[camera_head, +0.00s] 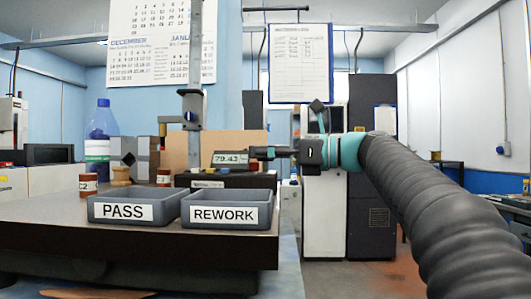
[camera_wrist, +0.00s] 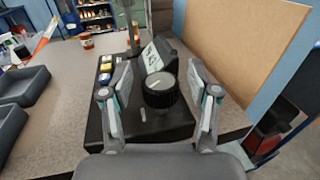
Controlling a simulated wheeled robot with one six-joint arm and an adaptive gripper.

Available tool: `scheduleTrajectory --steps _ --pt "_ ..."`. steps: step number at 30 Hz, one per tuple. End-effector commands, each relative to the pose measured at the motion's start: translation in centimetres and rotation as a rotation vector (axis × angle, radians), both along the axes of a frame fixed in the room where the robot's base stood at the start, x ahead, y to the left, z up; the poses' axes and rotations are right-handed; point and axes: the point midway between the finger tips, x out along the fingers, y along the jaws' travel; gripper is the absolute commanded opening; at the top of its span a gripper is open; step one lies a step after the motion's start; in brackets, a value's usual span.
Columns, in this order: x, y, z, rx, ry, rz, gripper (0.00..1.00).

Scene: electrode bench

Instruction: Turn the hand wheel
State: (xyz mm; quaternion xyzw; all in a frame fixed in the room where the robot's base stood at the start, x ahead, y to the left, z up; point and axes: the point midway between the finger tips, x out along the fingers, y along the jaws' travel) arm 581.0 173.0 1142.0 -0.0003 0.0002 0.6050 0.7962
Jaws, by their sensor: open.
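The hand wheel (camera_wrist: 159,94) is a black ribbed knob with a grey face and a white line, mounted on a black gauge base (camera_wrist: 178,126). My gripper (camera_wrist: 160,72) is open in the wrist view, one finger on each side of the wheel, with gaps between fingers and wheel. In the head view my gripper (camera_head: 268,153) reaches in from the right, beside the gauge's display (camera_head: 232,158), which reads about 79.43. The wheel cannot be made out clearly there.
Grey PASS (camera_head: 105,212) and REWORK (camera_head: 190,213) trays stand at the bench's front. A metal column (camera_head: 194,70) rises behind the gauge. Small coloured buttons (camera_wrist: 105,68) sit left of the wheel. A brown board (camera_wrist: 240,45) stands beyond. A bottle (camera_head: 100,135) is at the left.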

Motion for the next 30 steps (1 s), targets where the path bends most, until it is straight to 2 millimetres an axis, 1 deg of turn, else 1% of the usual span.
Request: scheduleTrajectory --steps 2,3,5,6,8,9,10,20,26,30 --pt "0.0 -0.02 0.0 0.0 0.0 0.0 0.61" --pt "0.0 -0.03 0.0 0.0 0.0 0.0 0.56" --pt "0.0 -0.03 0.0 0.0 0.0 0.0 0.41" --pt "0.0 -0.03 0.0 0.0 0.0 0.0 0.31" --pt "0.01 -0.04 0.0 0.0 0.0 0.0 0.16" --pt "0.0 -0.04 0.0 0.0 0.0 0.0 0.06" --pt "0.0 -0.04 0.0 0.0 0.0 0.0 0.0" --pt "-0.13 -0.02 0.08 0.0 -0.001 -0.037 0.0" --pt "-0.2 0.0 0.13 0.0 0.0 -0.145 0.0" --pt "-0.24 0.07 0.19 0.001 -0.001 -0.252 0.0"
